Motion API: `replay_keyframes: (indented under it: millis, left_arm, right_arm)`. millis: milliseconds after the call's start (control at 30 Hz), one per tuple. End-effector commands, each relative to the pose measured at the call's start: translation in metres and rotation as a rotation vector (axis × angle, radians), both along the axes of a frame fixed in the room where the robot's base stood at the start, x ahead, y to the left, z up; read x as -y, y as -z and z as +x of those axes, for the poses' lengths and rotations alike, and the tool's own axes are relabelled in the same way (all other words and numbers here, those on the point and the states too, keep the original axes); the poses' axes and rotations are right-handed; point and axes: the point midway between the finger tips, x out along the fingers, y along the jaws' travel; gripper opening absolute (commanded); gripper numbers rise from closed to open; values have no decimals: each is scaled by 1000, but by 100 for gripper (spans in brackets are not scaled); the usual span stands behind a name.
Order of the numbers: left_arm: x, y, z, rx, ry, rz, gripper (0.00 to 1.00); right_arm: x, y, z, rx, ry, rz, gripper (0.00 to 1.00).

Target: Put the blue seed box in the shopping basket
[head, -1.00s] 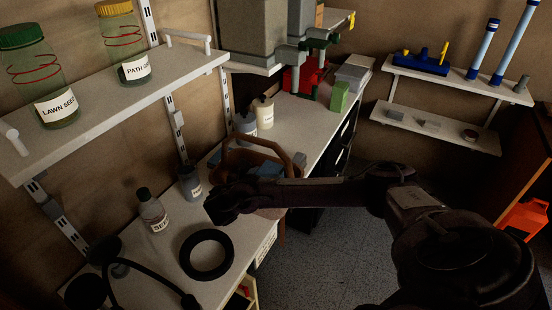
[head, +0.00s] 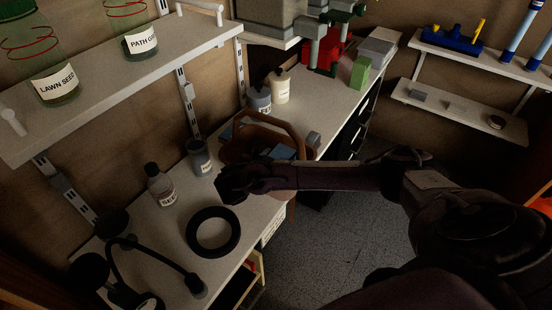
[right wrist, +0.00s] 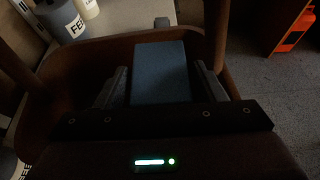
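The brown shopping basket (head: 238,150) stands on the workbench, its arched handle raised. My right gripper (head: 232,183) is low at the basket's near side, its arm coming in from the right. In the right wrist view the blue seed box (right wrist: 160,72) lies between the two fingers of my right gripper (right wrist: 163,85), inside the basket's rim (right wrist: 110,45). A narrow dark gap shows between the box and each finger, so the gripper looks open. Part of a blue box shows in the basket in the head view (head: 284,152). The box's underside is hidden. My left gripper is not in view.
A black ring (head: 213,232), a small bottle (head: 160,187), a grey container (head: 200,158) and a black lamp (head: 150,250) stand left of the basket. Two bottles stand behind it. A green box (head: 360,72) is farther back. A shelf with jars overhangs the left.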

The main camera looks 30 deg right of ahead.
Motion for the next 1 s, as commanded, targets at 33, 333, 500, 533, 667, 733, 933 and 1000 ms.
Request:
replay_keyframes:
  millis: [33, 333, 500, 533, 667, 733, 933, 1000]
  left_arm:
    - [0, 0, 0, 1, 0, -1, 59]
    - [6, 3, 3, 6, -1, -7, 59]
    - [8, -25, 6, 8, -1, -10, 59]
    - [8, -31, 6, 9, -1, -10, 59]
    - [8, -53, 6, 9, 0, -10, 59]
    - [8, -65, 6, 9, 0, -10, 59]
    - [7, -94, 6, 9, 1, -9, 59]
    - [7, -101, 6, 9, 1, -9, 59]
  right_arm:
    - [0, 0, 0, 0, 0, 0, 63]
    - [-20, -8, -8, 0, -4, 4, 63]
    - [-48, -32, -19, -2, -2, 0, 63]
    - [-50, -33, -20, -2, -1, 0, 63]
    - [-62, -39, -25, -2, -2, -2, 63]
    - [-69, -41, -28, -2, -1, -1, 63]
    - [-87, -48, -36, -2, -1, -1, 63]
    - [-92, -49, -38, -1, 0, 1, 63]
